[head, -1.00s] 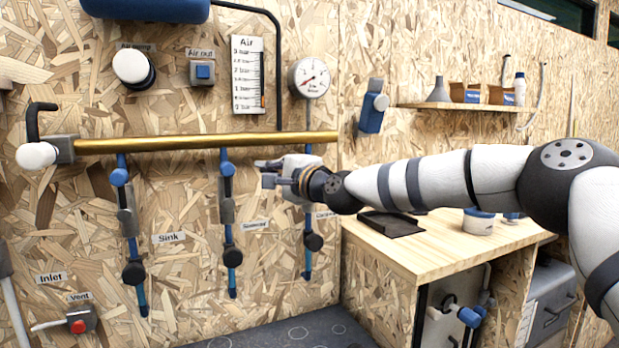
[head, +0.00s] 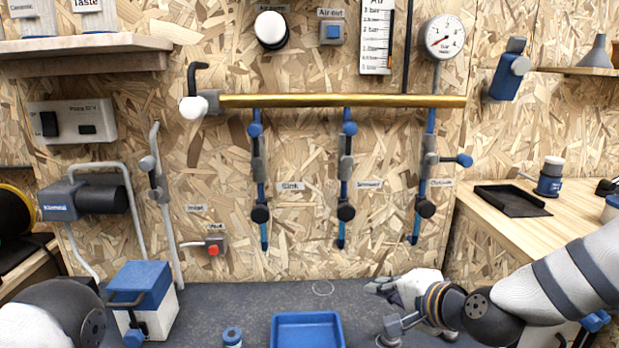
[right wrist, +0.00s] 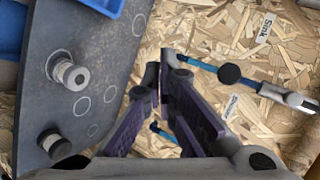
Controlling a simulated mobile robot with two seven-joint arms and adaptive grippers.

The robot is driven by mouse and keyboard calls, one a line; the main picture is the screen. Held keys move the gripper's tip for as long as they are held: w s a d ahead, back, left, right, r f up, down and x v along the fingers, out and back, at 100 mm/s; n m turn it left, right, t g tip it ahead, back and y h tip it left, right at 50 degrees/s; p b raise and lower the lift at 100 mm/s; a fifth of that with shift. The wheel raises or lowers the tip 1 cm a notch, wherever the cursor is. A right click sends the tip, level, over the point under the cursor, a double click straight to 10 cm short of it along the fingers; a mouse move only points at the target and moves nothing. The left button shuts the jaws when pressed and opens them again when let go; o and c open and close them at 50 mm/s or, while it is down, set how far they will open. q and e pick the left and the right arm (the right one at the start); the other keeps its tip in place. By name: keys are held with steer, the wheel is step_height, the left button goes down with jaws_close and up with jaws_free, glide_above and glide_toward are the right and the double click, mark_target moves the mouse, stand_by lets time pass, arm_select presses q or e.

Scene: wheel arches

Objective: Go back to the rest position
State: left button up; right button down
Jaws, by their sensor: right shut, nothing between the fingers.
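My right gripper (head: 375,286) is low over the right part of the grey worktop in the head view, at the end of my arm coming in from the right. It is shut and empty. In the right wrist view its purple fingers (right wrist: 160,80) meet at the tips, with the wood-chip wall behind them. It is apart from the brass pipe (head: 340,101) and the blue drop lines below it. Part of my left arm shows at the lower left of the head view, but its gripper does not.
On the grey worktop (head: 235,300) stand a blue-and-white box (head: 145,300), a blue tray (head: 307,330) and a small blue-topped piece (head: 232,337). A grey metal fitting (head: 398,328) is close below my right gripper. A wooden bench (head: 490,225) with a black tray (head: 510,201) is at right.

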steer(key=s+f+n+g+h, duration=0.1)
steer(key=s+f+n+g, duration=0.4)
steer(key=s+f, duration=1.45)
steer(key=s+d+f+n+g+h, duration=0.1)
steer(key=s+d+n+g, duration=0.1)
steer(key=s, duration=0.7)
steer(key=s+d+f+n+g+h, duration=0.1)
steer(key=s+d+f+n+g, duration=0.1)
steer(key=s, duration=0.8)
steer(key=s+d+f+n+g+h, duration=0.1)
steer(key=s+d+g+h, duration=0.1)
steer(key=s, duration=0.7)
steer(key=d+g, duration=0.1)
steer(key=g, duration=0.1)
steer(key=shift+s+d+f+n+g, duration=0.2)
steer(key=shift+s+d+n+g, duration=0.1)
steer(key=shift+d+n, duration=0.1)
steer(key=shift+w, duration=0.15)
